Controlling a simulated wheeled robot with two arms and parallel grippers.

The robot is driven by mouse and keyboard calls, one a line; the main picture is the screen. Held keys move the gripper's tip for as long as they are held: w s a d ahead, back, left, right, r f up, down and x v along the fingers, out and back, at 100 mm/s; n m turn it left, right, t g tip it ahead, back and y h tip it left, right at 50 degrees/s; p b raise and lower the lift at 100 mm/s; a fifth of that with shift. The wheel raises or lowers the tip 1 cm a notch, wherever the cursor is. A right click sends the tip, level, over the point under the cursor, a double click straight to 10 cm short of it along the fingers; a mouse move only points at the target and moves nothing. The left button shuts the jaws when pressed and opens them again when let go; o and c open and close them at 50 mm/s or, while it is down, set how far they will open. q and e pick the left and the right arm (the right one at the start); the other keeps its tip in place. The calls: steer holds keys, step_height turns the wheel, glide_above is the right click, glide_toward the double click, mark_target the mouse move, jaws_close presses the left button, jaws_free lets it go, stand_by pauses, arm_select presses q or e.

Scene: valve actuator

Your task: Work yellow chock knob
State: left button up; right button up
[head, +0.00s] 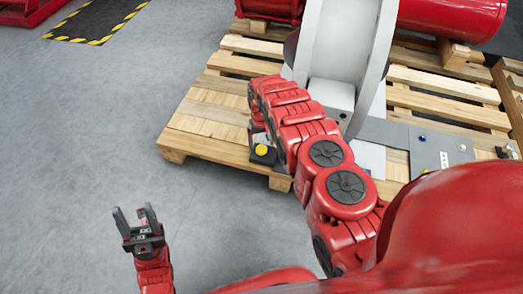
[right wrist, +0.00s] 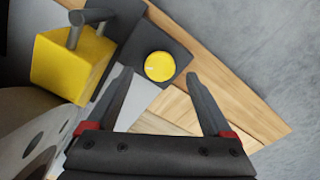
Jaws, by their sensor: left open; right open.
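The yellow knob (right wrist: 160,66) is a round yellow disc on a dark block (right wrist: 165,35) in the right wrist view. It also shows in the head view (head: 262,150), on the pallet's near edge beside my right arm. My right gripper (right wrist: 158,80) is open, its two fingers pointing toward the knob, which appears between and just beyond the tips. I cannot tell whether they touch. My left gripper (head: 134,218) is open and empty above the floor at lower left.
A yellow block with a grey metal handle (right wrist: 72,62) stands left of the knob in the right wrist view. The wooden pallet (head: 205,125) carries a large grey wheel-like part (head: 340,45) and a grey panel with buttons (head: 430,145). Red cylinders (head: 450,15) lie behind.

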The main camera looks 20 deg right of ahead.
mark_target(262, 149)
steer(key=shift+f+b, duration=0.55)
steer(key=shift+f, duration=1.1)
jaws_close()
